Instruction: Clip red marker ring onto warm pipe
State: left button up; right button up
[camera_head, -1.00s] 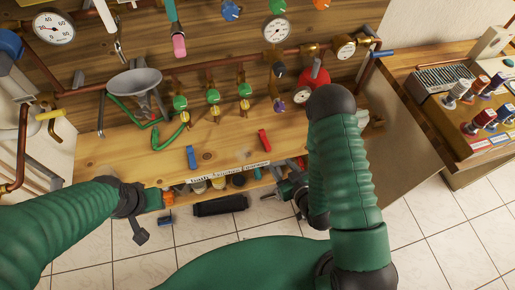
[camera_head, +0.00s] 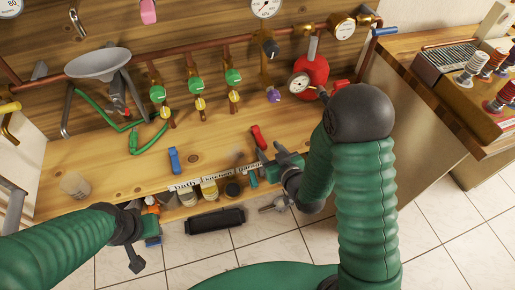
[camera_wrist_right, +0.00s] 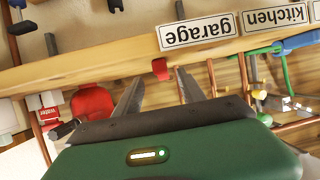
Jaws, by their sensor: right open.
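A small red clip-like piece (camera_head: 257,136), probably the marker ring, is on the wooden bench near its front edge. In the right wrist view the red piece (camera_wrist_right: 160,69) shows just beyond and between the fingertips, apart from them. My right gripper (camera_wrist_right: 158,84) is open and empty. In the head view my right gripper (camera_head: 264,163) is at the bench's front edge, just below the red piece. Copper pipes (camera_head: 190,69) with green-knobbed valves run along the back board; I cannot tell which is the warm one. My left gripper (camera_head: 138,258) hangs low at left, its jaws unclear.
A blue clip-like piece (camera_head: 173,160) stands on the bench left of the red one. Name labels (camera_head: 215,177) line the front edge. A grey funnel (camera_head: 98,64), green hose (camera_head: 134,142) and red gauged vessel (camera_head: 314,70) are behind.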

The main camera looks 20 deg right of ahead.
aim_at(264, 144)
jog(key=x, duration=0.4)
jog(key=shift+w+f, duration=0.25)
jog(key=shift+w, duration=0.1)
jog(key=shift+w+a, duration=0.15)
jog(key=shift+a, duration=0.35)
jog(key=shift+d, duration=0.45)
jog(key=c, duration=0.8)
jog(key=shift+c, duration=0.9)
grip_shut()
